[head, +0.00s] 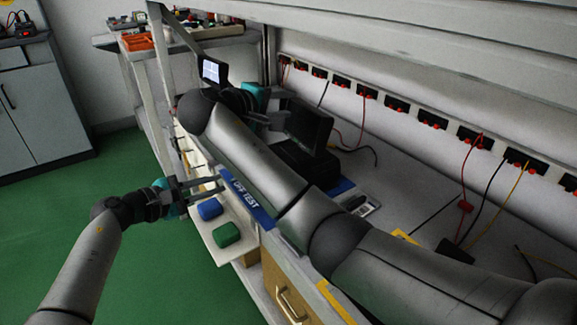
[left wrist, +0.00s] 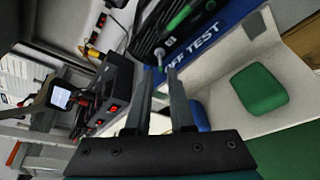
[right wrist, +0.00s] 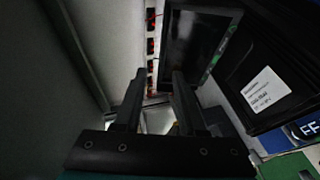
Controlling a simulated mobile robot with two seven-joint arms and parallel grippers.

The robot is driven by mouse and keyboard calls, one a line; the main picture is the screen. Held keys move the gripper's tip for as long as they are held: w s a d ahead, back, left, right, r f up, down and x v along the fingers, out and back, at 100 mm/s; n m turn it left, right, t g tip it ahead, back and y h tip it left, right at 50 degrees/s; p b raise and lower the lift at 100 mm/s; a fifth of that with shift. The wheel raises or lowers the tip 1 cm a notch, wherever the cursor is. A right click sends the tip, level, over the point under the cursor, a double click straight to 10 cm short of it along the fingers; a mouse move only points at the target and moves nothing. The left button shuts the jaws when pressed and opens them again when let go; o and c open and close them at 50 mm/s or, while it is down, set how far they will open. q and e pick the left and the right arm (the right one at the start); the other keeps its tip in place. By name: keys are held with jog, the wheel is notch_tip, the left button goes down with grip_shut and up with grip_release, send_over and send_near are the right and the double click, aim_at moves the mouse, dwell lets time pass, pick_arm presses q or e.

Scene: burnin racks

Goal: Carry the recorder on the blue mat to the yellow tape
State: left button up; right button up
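The recorder looks like a black case with a raised dark screen (head: 308,126). It stands on the blue mat (head: 344,187), marked "OFF TEST" along its front; my right arm covers part of both. In the right wrist view the screen (right wrist: 198,45) is just beyond the right finger, and a labelled black case (right wrist: 266,92) sits beside it. My right gripper (head: 279,109) is open and empty, left of the screen. My left gripper (head: 218,185) is open and empty in front of the bench edge. Yellow tape (head: 406,237) marks the bench right of the mat, partly behind my arm.
A blue block (head: 210,209) and a green block (head: 226,235) lie on a pale shelf below the bench edge. Outlets with red, black and yellow leads (head: 467,205) line the back. A small lit monitor (head: 214,71) stands at the far left. Overhead shelving limits height.

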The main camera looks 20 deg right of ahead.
aim_at(299, 103)
pick_arm(q)
jog(key=shift+x, duration=2.1)
pick_arm(e)
jog(key=shift+x, duration=2.1)
pick_arm(q)
jog(key=shift+c, duration=0.2)
pick_arm(e)
jog(key=shift+c, duration=0.2)
pick_arm(q)
jog(key=shift+c, duration=1.4)
pick_arm(e)
jog(key=shift+c, duration=1.4)
pick_arm(q)
grip_shut()
pick_arm(e)
grip_shut()
pick_arm(q)
jog(key=shift+w+r, duration=0.1)
jog(key=shift+r, duration=0.2)
pick_arm(e)
jog(key=shift+w+r, duration=0.1)
jog(key=shift+r, duration=0.15)
